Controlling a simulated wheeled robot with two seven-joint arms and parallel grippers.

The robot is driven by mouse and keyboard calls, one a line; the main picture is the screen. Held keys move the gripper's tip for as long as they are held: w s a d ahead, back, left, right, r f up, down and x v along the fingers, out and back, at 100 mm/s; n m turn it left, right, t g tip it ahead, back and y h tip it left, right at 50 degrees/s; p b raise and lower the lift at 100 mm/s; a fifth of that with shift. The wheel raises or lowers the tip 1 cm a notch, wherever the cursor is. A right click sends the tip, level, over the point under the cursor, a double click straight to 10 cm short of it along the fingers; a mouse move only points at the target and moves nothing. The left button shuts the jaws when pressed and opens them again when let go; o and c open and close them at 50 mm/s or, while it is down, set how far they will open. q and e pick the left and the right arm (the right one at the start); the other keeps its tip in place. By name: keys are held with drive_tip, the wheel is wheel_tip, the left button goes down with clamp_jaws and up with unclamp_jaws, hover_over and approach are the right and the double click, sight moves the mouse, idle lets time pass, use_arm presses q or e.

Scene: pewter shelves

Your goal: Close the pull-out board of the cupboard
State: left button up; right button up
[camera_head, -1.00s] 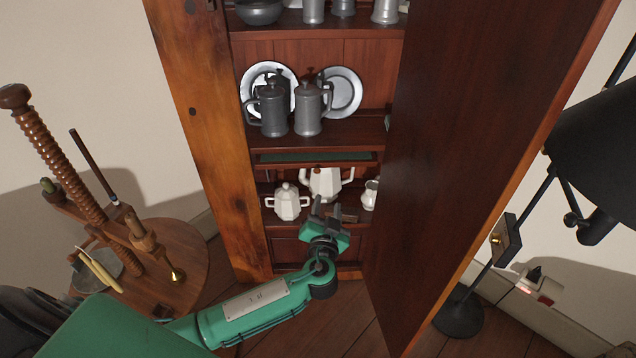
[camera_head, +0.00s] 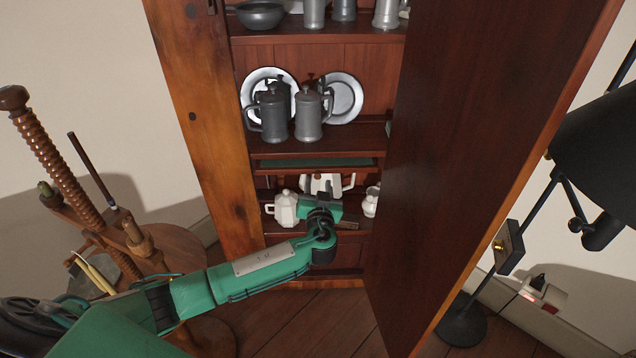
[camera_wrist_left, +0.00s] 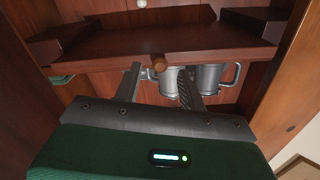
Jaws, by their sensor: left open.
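The pull-out board (camera_head: 270,169) of the cupboard sits below the shelf with the pewter tankards. It has a dark wooden front edge and a green top, and it sticks out a little. In the left wrist view the board's underside (camera_wrist_left: 215,52) fills the upper part, with a small round wooden knob (camera_wrist_left: 160,62) at its edge. My left gripper (camera_head: 318,187) is just below the board in the head view, before the white pots. Its fingers (camera_wrist_left: 160,82) are apart and empty, with the knob between their tips in the picture; contact cannot be told. My right gripper is out of view.
The open cupboard door (camera_head: 470,150) stands right of my left arm. Pewter tankards (camera_head: 308,115) and plates stand above the board; white pots (camera_head: 285,208) stand below. A round wooden table (camera_head: 180,255) is at left, a black lamp (camera_head: 600,150) at right.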

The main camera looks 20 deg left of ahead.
use_arm(q)
drive_tip(key=shift+x, duration=0.95)
clamp_jaws()
